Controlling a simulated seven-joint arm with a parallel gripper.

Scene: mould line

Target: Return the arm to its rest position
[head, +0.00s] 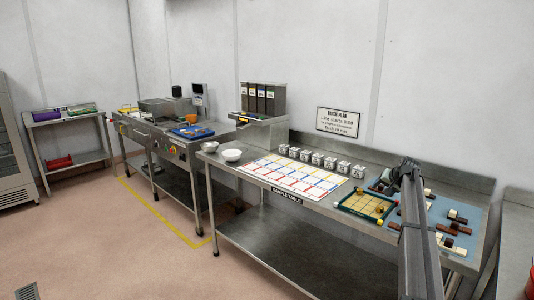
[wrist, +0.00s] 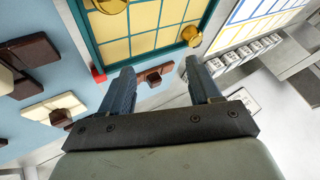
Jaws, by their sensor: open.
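My arm reaches in from the lower right of the head view, over the sample table (head: 300,203). In the wrist view my gripper (wrist: 160,82) is open, its two dark fingers wide apart. No object is clamped between them. A small brown piece with a knob (wrist: 155,76) shows in the gap, apart from both fingers. Beyond the fingertips is a green-framed board with cream squares (wrist: 155,42), with round gold pieces on it. The same board (head: 364,206) lies left of my arm in the head view. In the head view my arm hides part of the table.
Brown and white pieces (head: 458,228) lie on a blue mat right of my arm. The wall (head: 440,90) rises behind.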

